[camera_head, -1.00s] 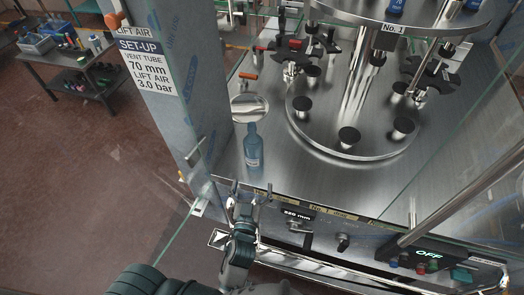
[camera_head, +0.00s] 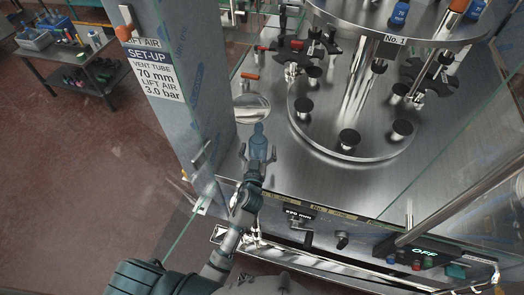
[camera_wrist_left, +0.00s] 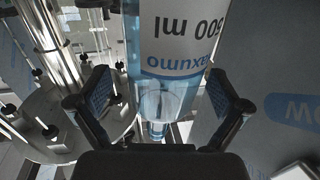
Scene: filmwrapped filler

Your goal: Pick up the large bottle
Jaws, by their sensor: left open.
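In the left wrist view the bottle (camera_wrist_left: 172,45) shows a white label reading "500 ml" upside down and fills the space ahead of the jaws. My left gripper (camera_head: 257,155) is open, with its fingers on either side of the bottle's near side in the head view. In the left wrist view the open fingers (camera_wrist_left: 158,92) flank the bottle, with gaps at both sides. My right gripper is not in view.
A round steel disc (camera_head: 252,108) lies behind the bottle. The filler's round platform (camera_head: 350,145) with black pads stands to the right. A grey post (camera_head: 180,100) with a set-up sign rises at the left. A control panel (camera_head: 425,253) runs along the front edge.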

